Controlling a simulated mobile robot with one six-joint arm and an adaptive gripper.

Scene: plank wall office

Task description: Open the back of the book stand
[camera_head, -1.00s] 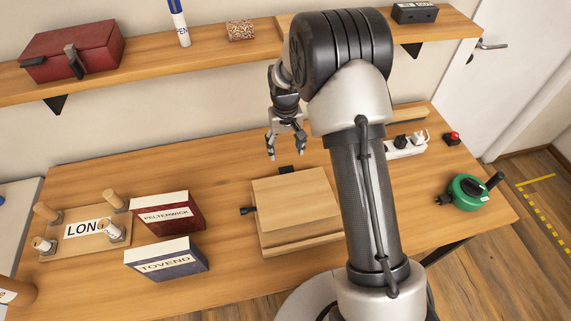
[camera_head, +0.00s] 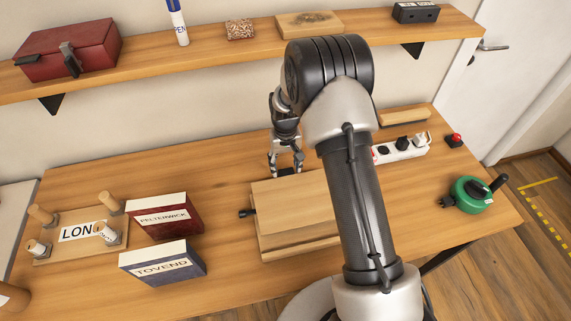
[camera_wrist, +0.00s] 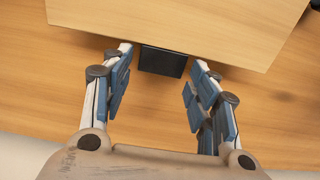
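The book stand (camera_head: 293,207) is a flat, closed wooden piece on the desk, with a board on top of a base and a black knob (camera_head: 246,213) on its left side. In the wrist view, its wooden board (camera_wrist: 190,22) fills the top, and a black tab (camera_wrist: 162,62) sticks out from its edge. My gripper (camera_head: 286,170) is at the stand's far edge. In the wrist view my gripper (camera_wrist: 158,76) is open, with one finger on each side of the black tab and gaps between. The arm hides part of the stand's right side in the head view.
Two books, Pelterwick (camera_head: 166,217) and Tovend (camera_head: 163,266), lie left of the stand. A pegged wooden board (camera_head: 75,247) is farther left. A power strip (camera_head: 402,151), a red button (camera_head: 454,140) and a green reel (camera_head: 472,195) are right. A shelf (camera_head: 150,65) runs above the desk.

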